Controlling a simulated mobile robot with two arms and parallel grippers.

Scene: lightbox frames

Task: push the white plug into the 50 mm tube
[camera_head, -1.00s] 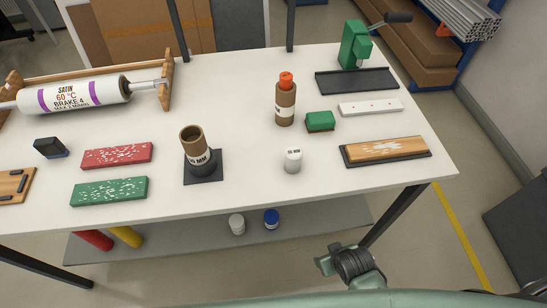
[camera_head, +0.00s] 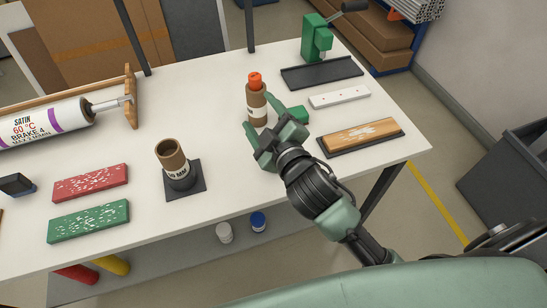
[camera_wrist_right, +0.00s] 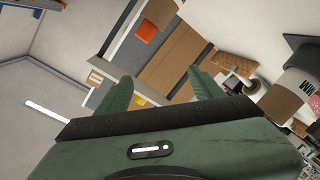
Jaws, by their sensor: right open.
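The brown 50 mm tube (camera_head: 170,155) stands upright with its open end up, in a dark holder on a square base, left of my right gripper. Its label is partly readable. What looks like the same tube shows at the right edge of the right wrist view (camera_wrist_right: 300,88). My right gripper (camera_head: 264,126) is open and empty above the table, in front of the brown bottle. Its two green fingers also show apart in the right wrist view (camera_wrist_right: 160,88). The white plug is hidden, apparently behind my right gripper. My left gripper is out of view.
Red (camera_head: 90,182) and green (camera_head: 90,221) speckled blocks lie left of the tube. A wooden board (camera_head: 360,136) lies right. The table between tube and gripper is clear.

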